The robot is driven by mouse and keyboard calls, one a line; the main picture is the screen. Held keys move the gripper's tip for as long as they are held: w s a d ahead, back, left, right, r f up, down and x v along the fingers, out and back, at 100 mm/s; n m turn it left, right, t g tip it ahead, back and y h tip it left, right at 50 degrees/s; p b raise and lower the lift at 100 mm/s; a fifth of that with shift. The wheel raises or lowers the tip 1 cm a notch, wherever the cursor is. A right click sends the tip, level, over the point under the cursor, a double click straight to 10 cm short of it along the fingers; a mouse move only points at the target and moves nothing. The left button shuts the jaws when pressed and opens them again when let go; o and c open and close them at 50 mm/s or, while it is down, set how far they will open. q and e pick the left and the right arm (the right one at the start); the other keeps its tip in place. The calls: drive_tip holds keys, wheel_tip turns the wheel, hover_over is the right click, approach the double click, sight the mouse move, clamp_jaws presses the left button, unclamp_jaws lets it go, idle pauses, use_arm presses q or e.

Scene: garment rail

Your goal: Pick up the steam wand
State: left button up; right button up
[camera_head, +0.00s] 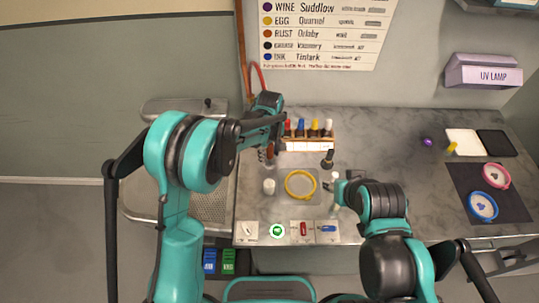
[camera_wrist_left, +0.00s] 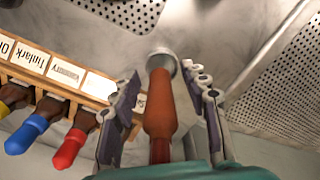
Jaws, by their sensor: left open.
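The steam wand appears as an orange-brown handle (camera_wrist_left: 160,105) with a round grey metal end in the left wrist view. It stands between the two fingers of my left gripper (camera_wrist_left: 165,110), with gaps on both sides. Those fingers are open. In the head view my left gripper (camera_head: 272,146) is over the counter's left edge, beside the bottle rack, and mostly hides the wand. My right gripper (camera_head: 337,187) is low over the counter by a small white-topped item; its jaws are too small to read.
A wooden rack (camera_head: 310,145) with red, blue, yellow and white tops stands just right of my left gripper. A perforated metal tray (camera_head: 210,208) lies left of it. A yellow ring (camera_head: 300,198) and a white cup (camera_head: 269,186) are in front. The counter's right-middle is mostly clear.

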use_arm(q)
drive_tip(key=shift+s+d, duration=0.1)
clamp_jaws()
drive_tip(key=shift+r, duration=0.6)
wheel_tip(320, 180, up, 3)
drive_tip(key=shift+f+p, duration=0.1)
drive_tip(key=shift+p, duration=0.6)
drive_tip(key=s+d+r+p, duration=0.2)
drive_tip(key=s+d+r, duration=0.5)
drive_tip(key=s+d, duration=0.1)
drive_tip(key=shift+s, duration=0.2)
